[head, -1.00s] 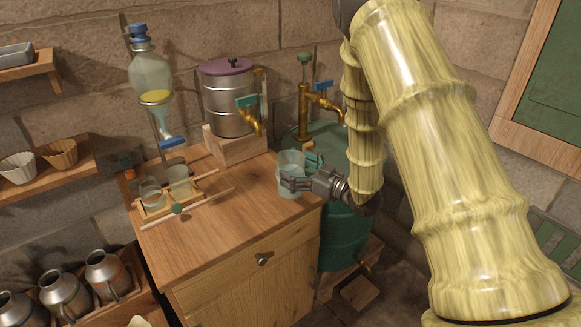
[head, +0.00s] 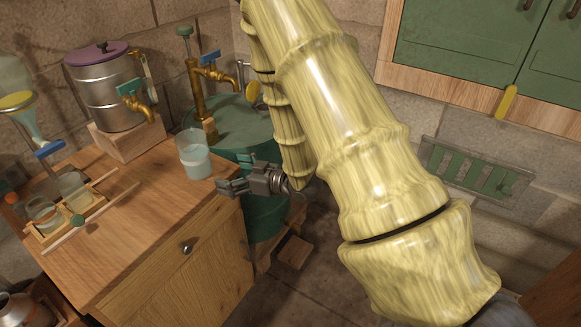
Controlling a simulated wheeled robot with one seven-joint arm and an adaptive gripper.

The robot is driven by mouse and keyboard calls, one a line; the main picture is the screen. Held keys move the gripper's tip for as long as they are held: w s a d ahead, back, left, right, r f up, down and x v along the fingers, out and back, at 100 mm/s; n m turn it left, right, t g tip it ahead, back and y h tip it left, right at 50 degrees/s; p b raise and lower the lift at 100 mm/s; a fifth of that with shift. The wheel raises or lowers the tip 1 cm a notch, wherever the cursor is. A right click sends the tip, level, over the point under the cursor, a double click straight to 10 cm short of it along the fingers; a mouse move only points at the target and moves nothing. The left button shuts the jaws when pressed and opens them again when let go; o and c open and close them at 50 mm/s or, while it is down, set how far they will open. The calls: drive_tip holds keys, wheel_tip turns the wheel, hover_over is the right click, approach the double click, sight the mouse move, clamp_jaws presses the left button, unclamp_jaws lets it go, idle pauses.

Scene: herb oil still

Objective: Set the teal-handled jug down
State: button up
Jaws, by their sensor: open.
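A clear jug (head: 195,160) with pale bluish liquid stands upright on the wooden counter (head: 130,215), close to its right edge. I cannot make out its teal handle in this view. My gripper (head: 233,173) is open and empty, just right of the jug and apart from it, over the counter's edge. Its dark fingers point left toward the jug, and a teal part shows at its upper finger.
A steel still (head: 105,95) with a purple lid and brass tap stands behind on a wooden block. A green barrel (head: 245,125) and brass tap (head: 198,90) are behind my gripper. A wooden rack (head: 62,225) with glasses is at left.

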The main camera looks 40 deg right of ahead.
drive_tip(key=s+a+f+m+g+h, duration=0.1)
drive_tip(key=s+f+m+g+h, duration=0.15)
drive_tip(key=s+f, duration=0.65)
drive_tip(key=s+a+f+m+g+h, duration=0.2)
drive_tip(key=s+f+g+h, duration=0.15)
drive_tip(key=f, duration=0.95)
drive_tip(key=s+a+f+m+g+h, duration=0.1)
drive_tip(key=s+f+g, duration=0.3)
drive_tip(key=s, duration=0.8)
drive_tip(key=s+a+f+g, duration=0.2)
drive_tip(key=s+f+g, duration=0.2)
drive_tip(key=s, duration=0.9)
wheel_tip(320, 180, down, 2)
drive_tip(key=shift+s+m+h, duration=0.2)
drive_tip(key=shift+m+h, duration=0.15)
drive_tip(key=shift+h, duration=0.05)
